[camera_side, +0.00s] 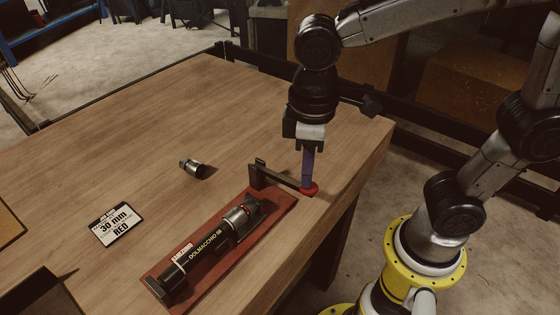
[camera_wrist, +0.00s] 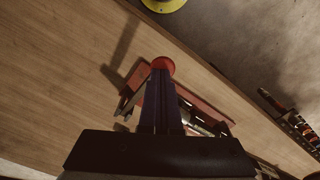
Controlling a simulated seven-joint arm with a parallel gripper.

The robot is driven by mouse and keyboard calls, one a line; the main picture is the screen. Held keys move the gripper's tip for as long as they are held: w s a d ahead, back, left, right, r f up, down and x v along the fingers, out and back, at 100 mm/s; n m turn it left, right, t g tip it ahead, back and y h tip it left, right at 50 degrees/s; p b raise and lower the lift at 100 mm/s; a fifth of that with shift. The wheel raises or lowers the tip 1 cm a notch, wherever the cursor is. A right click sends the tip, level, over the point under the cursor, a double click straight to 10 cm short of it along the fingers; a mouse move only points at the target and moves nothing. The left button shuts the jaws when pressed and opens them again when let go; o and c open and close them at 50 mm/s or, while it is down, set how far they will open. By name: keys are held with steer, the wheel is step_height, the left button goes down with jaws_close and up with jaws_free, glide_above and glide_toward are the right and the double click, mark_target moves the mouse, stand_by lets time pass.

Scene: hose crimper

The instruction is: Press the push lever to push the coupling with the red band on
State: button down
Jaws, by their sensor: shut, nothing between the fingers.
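The push lever (camera_side: 276,175) is a dark bar with a round red knob (camera_side: 311,190) at its right end, beside the red-brown base plate (camera_side: 279,213). My gripper (camera_side: 307,182) is shut and empty, pointing down, its purple fingertips at the knob; I cannot tell whether they touch it. In the wrist view the red knob (camera_wrist: 163,65) shows just beyond the fingertips (camera_wrist: 161,74). The coupling with the red band (camera_side: 237,215) is silver and sits at the upper end of the black hose (camera_side: 197,252), which lies on the plate. The fingers partly hide this in the wrist view.
A loose silver coupling (camera_side: 192,168) lies on the wooden table (camera_side: 150,130). A card (camera_side: 117,225) reading "30 mm RED" lies to its left. A dark open box (camera_side: 42,295) stands at the lower left. The table's right edge is close to the lever.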

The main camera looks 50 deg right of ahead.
step_height(320, 180, up, 12)
stand_by(1.3)
steer(key=shift+f, duration=0.1)
steer(key=s+d+m+t, duration=0.2)
steer(key=s+d+m, duration=0.2)
steer(key=d, duration=0.5)
steer(key=s+d+f+m+t, duration=0.2)
steer(key=d+f+t, duration=0.1)
steer(key=f, duration=0.5)
steer(key=shift+s+d+f+t, duration=0.25)
steer(key=shift+f+t, duration=0.05)
steer(key=shift+f, duration=0.05)
